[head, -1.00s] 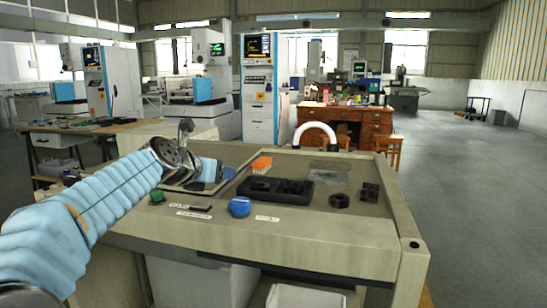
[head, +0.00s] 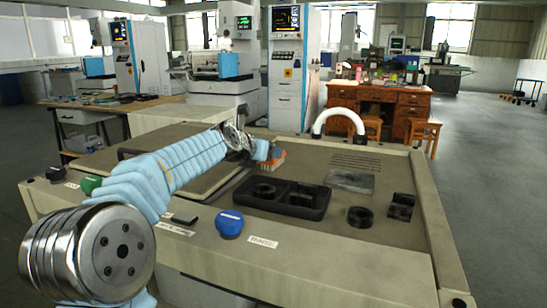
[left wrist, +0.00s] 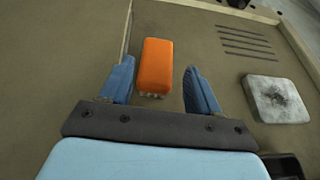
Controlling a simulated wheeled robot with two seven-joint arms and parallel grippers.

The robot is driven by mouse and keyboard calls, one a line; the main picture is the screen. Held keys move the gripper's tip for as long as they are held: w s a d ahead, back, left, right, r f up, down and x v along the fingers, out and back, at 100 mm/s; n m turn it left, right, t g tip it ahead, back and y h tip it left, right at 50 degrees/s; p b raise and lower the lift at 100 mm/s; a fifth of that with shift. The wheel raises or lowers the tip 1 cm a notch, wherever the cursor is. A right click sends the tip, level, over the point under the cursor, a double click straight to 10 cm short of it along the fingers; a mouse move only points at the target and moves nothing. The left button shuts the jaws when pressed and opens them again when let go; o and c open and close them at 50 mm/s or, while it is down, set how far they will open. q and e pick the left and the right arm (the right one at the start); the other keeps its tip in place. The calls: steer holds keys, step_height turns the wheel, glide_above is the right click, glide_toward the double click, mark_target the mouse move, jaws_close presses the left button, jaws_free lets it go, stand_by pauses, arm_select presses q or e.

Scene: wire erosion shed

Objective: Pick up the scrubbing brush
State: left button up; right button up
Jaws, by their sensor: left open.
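The scrubbing brush (left wrist: 155,64) has an orange back and pale bristles and lies on the brown bench top. In the head view the brush (head: 273,158) shows just right of the end of my left arm, partly covered by it. In the left wrist view my left gripper (left wrist: 158,85) is open, with one blue finger left of the brush and one right of it. The brush lies between and a little beyond the fingertips, closer to the left finger. In the head view the left fingers (head: 262,150) are small and partly hidden. My right gripper is not in view.
A blue knob (head: 230,223) sits on the front edge. A raised wooden edge (left wrist: 128,30) runs left of the brush.

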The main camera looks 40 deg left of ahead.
arm_select(q)
steer(key=p+x, duration=0.1)
steer(key=x, duration=0.4)
steer(key=shift+w+a, duration=0.2)
steer(key=shift+w, duration=0.1)
steer(key=c, duration=0.7)
steer(key=shift+c, duration=0.2)
